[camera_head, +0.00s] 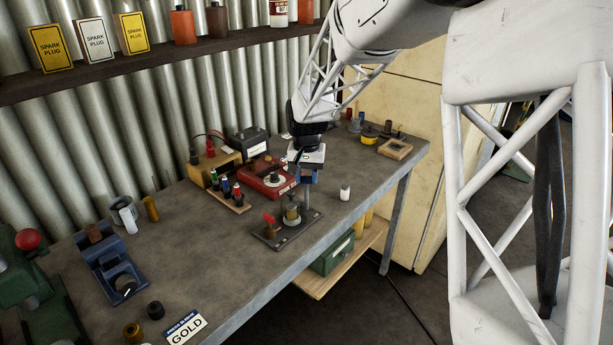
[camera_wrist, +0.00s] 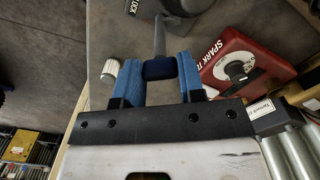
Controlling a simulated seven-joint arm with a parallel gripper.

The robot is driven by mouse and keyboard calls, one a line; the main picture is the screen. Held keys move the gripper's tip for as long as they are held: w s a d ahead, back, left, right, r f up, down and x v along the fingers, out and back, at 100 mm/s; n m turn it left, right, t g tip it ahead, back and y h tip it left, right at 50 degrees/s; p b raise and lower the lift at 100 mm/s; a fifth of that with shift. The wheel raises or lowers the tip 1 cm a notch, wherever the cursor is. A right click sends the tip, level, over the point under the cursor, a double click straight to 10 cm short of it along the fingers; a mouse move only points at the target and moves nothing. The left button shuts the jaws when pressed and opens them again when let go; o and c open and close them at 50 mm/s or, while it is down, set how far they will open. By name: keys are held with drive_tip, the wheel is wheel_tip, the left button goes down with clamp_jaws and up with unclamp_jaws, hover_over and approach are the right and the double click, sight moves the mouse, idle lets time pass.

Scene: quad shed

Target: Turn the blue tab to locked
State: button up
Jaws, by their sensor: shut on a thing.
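My gripper (camera_head: 308,174) is above the right part of the bench, pointing down. In the wrist view its two blue fingers (camera_wrist: 159,72) are closed on the sides of a dark blue tab (camera_wrist: 160,68). The tab sits at the end of a grey stem (camera_wrist: 160,36), which leads to a round grey body (camera_wrist: 180,6) on a dark plate. Part of a "LOCK" label (camera_wrist: 131,7) shows beside it. In the head view the plate (camera_head: 272,241) carries a red-handled part (camera_head: 268,220). The fingers hide most of the tab there, so its exact angle is unclear.
A red box with a dial (camera_head: 268,179) stands just behind the plate. A rack of small coloured-top tools (camera_head: 229,196) is to its left. A small white cylinder (camera_head: 345,192) stands to the right.

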drive_tip(key=n, duration=0.5)
drive_tip(key=shift+n, duration=0.3)
drive_tip(key=n, duration=0.5)
drive_tip(key=shift+n, duration=0.3)
drive_tip(key=o, duration=0.9)
drive_tip(key=shift+o, duration=0.2)
drive_tip(key=shift+r, duration=0.1)
drive_tip(key=shift+r, duration=3.8)
drive_tip(key=shift+s, duration=0.1)
